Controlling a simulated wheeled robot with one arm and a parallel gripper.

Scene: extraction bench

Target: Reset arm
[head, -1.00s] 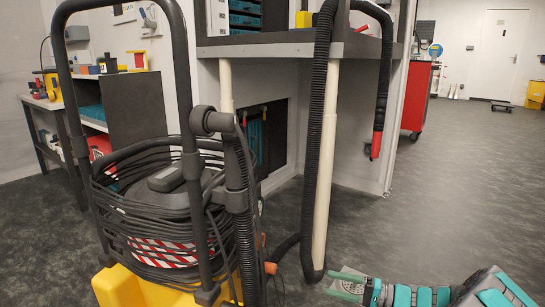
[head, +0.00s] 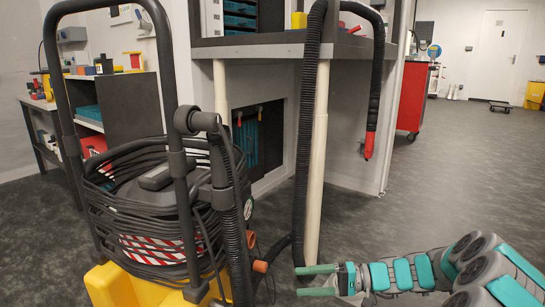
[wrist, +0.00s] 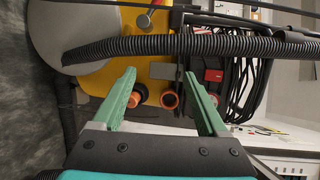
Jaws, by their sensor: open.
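My gripper (head: 318,280) is at the lower right of the head view, low over the floor and pointing left. Its two green fingers are apart with nothing between them. In the wrist view my gripper (wrist: 160,90) is open too. Beyond its fingers are a yellow machine base (wrist: 50,32), a black corrugated hose (wrist: 190,45) and orange-rimmed ports (wrist: 169,100). My teal and grey arm reaches in from the right edge of the head view.
A vacuum-like machine with coiled cable (head: 150,215) stands left of my gripper. A black hose (head: 305,150) hangs from the bench shelf (head: 290,45) close behind it. A red cabinet (head: 411,97) stands farther back. The floor (head: 440,180) at the right is open.

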